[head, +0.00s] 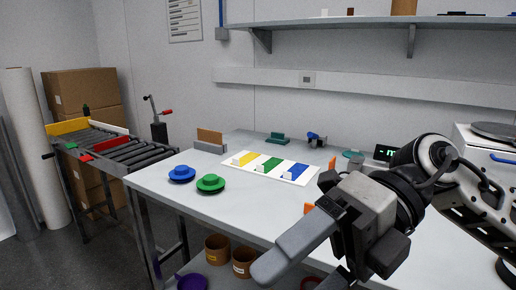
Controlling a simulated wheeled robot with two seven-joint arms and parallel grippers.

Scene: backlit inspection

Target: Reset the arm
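My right arm comes in from the right and reaches over the front of the white table (225,218). Its gripper (290,252) is large in the foreground and points down and to the left. One long grey finger shows clearly; the other side is cut off by the bottom edge, so I cannot tell how far apart the fingers are. I see nothing held in the visible part. My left arm and gripper are not in view.
A white board (297,178) with yellow, green and blue strips lies mid-table. A blue disc (181,174) and a green disc (210,184) sit at the left. A roller conveyor (120,152) stands further left. A shelf (380,22) hangs above. Orange pieces stand near my gripper.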

